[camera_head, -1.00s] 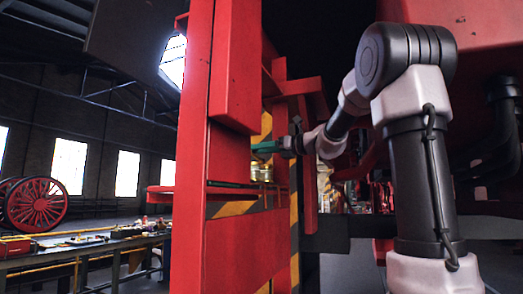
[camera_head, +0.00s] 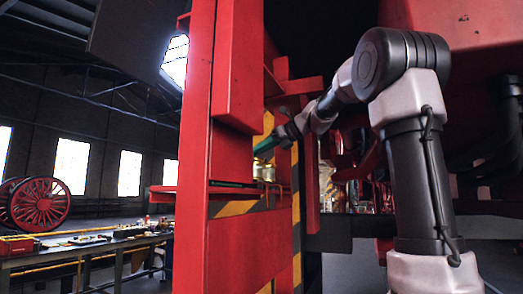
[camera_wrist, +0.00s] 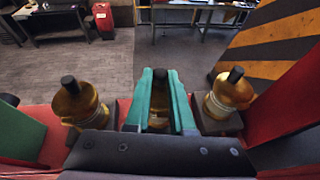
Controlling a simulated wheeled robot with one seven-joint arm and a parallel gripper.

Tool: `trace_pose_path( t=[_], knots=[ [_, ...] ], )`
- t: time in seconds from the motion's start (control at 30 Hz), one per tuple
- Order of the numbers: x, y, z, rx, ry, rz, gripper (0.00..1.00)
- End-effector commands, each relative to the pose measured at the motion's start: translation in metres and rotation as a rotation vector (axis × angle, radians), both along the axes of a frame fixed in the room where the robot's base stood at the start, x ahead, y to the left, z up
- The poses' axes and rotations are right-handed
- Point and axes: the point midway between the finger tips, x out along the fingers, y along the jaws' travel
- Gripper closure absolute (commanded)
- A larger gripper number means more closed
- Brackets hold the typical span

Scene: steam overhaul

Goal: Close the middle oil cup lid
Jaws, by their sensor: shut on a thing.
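Three brass oil cups with black knobs stand in a row in the wrist view: a left cup (camera_wrist: 85,103), the middle oil cup (camera_wrist: 158,118) and a right cup (camera_wrist: 231,93). My gripper (camera_wrist: 160,74) has its two green fingers on either side of the middle cup, shut on its lid near the black knob. The fingers hide much of the middle cup, and I cannot tell how far its lid is closed. In the head view my gripper (camera_head: 264,148) tilts down to the left, just above the small brass cups (camera_head: 268,173) behind the red frame.
A red upright frame (camera_head: 222,170) stands close to the left of my gripper. A striped yellow-black panel (camera_wrist: 275,50) rises to the right in the wrist view. A workbench (camera_head: 85,246) with tools and a red spoked wheel (camera_head: 40,204) are at the far left.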

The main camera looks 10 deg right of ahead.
Motion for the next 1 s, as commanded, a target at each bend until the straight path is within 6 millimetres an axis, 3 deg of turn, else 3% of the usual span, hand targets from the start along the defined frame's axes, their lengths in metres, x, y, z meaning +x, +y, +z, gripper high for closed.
trace_pose_path(
  t=[0.5, 1.0],
  knots=[
    [0.0075, 0.0094, -0.0058, -0.238, 0.17, -0.001, 1.0],
    [0.0079, 0.0101, -0.0077, -0.267, 0.194, -0.001, 1.0]
  ],
)
